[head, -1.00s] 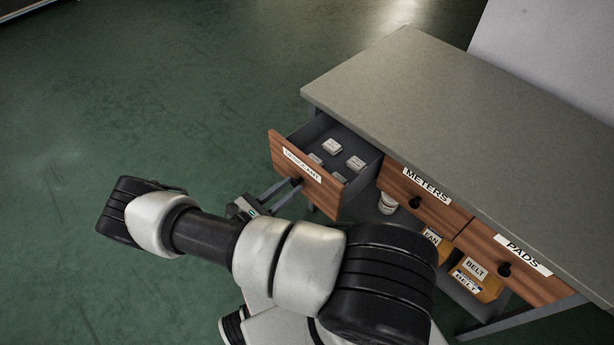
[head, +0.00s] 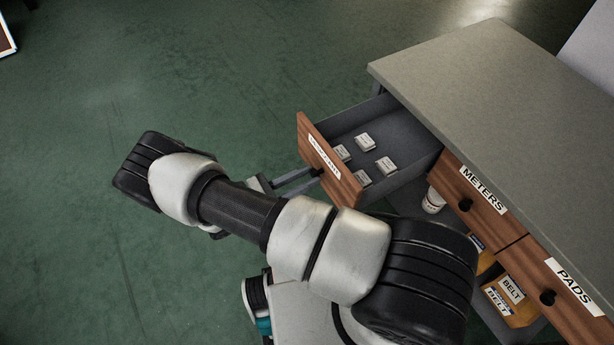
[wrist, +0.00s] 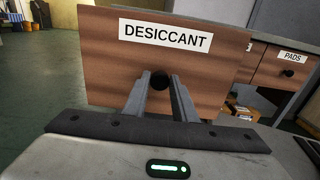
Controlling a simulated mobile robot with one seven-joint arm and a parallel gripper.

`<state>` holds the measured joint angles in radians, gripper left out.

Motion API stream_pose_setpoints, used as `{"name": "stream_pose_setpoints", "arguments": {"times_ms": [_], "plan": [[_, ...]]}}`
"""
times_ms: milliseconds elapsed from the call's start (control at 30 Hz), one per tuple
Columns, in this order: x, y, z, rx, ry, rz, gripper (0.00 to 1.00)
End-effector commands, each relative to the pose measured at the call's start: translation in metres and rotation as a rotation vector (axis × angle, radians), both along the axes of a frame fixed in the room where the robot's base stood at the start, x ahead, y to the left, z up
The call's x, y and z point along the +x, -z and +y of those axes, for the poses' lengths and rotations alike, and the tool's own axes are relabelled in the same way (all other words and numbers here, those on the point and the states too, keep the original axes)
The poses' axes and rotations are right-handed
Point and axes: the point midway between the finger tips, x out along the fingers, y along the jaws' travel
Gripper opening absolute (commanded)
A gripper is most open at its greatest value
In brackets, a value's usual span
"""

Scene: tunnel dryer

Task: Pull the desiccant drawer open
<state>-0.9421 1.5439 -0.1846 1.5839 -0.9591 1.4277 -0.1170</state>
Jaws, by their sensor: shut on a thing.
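The desiccant drawer (head: 338,172) is pulled well out of the grey-topped bench, and its inside shows in the head view. Several small white packets (head: 385,165) lie in it. Its wooden front with the DESICCANT label (wrist: 166,36) fills the upper part of the wrist view. My gripper (wrist: 160,84) is shut on the drawer's dark round knob (wrist: 159,81), with one finger on each side. In the head view the fingers (head: 312,174) reach the knob from the left, and my arm hides part of the area below.
The METERS drawer (head: 470,192) and PADS drawer (head: 562,290) are shut, to the right. Below them stand a white container (head: 433,201) and an orange BELT box (head: 513,298). The bench top (head: 490,90) is bare. Green floor to the left is clear.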

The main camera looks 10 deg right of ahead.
Motion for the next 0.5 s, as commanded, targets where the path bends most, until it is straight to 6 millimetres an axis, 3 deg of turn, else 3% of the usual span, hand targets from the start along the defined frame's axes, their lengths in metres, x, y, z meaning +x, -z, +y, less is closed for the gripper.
{"name": "stream_pose_setpoints", "arguments": {"times_ms": [33, 67, 167, 500], "plan": [[-0.0009, 0.0002, -0.0003, 0.000, 0.002, 0.001, 0.00], [-0.0009, 0.0002, -0.0003, 0.000, 0.002, 0.001, 0.26], [-0.0007, 0.0002, -0.0004, 0.000, 0.002, 0.001, 0.43], [-0.0007, 0.0004, 0.0025, 0.001, -0.001, 0.000, 0.43]]}}
